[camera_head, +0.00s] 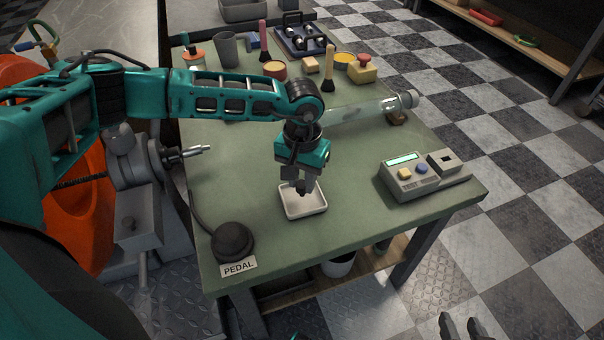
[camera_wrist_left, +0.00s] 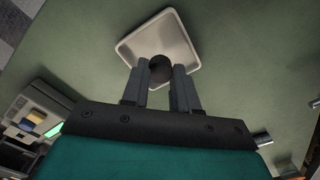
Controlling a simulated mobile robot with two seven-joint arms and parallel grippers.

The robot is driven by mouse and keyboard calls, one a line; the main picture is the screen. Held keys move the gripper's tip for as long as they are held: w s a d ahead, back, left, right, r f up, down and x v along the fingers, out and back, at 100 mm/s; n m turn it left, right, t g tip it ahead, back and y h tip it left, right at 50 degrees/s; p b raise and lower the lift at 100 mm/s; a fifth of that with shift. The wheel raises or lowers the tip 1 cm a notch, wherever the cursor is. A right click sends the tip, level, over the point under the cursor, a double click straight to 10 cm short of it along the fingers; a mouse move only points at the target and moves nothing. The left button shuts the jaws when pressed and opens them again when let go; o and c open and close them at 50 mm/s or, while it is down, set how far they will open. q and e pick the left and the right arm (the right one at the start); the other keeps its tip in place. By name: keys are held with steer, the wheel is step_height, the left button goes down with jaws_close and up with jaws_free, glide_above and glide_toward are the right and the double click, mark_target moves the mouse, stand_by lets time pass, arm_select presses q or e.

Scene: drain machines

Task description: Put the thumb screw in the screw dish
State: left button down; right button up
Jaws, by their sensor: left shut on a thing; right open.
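The screw dish is a small, shallow white square tray (camera_head: 291,206) near the front middle of the green table. My left gripper (camera_head: 303,190) points down over the dish. It is shut on a dark round-headed thumb screw (camera_wrist_left: 160,68), whose head shows between the fingertips in the left wrist view. The dish (camera_wrist_left: 183,45) lies behind the screw in that view. I cannot tell how far the screw is above the dish floor. My right gripper (camera_head: 462,326) shows only its fingertips at the bottom right, over the floor, open and empty.
A pedal (camera_head: 233,242) sits at the table's front left. A tester box (camera_head: 418,176) stands at the right. A clear tube (camera_head: 350,115) lies behind my left arm. Cups, brushes and tins crowd the back. The table around the dish is clear.

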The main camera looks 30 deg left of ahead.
arm_select(q)
steer(key=shift+f+b, duration=0.55)
steer(key=shift+f, duration=0.2)
stand_by(0.3)
steer(key=c, duration=0.8)
jaws_free()
steer(key=shift+r, duration=0.15)
